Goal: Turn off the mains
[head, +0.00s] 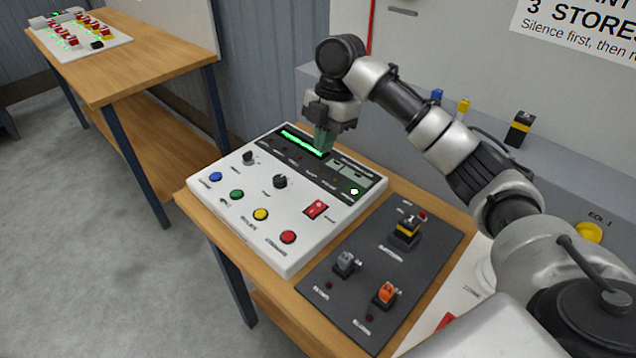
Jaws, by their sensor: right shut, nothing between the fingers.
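A white control panel (220,191) lies on the wooden table, with a red rocker switch (316,209) at its right side. Beside it, a dark plate (325,272) carries a yellow-and-black switch (407,231), a grey switch (344,262) and an orange switch (386,293). The small labels are too blurred to read, so I cannot tell which control is the mains. My right gripper (322,143) is shut and empty, pointing down over the panel's dark display strip, behind the rocker. I cannot tell whether it touches the panel. My left gripper is not in view.
The panel also has a lit green bar (301,141), a lit green lamp (354,191), black knobs and coloured buttons. A grey ledge behind holds a black-and-yellow block (520,128). Another table (130,62) with a switch board stands at the far left. Floor between is clear.

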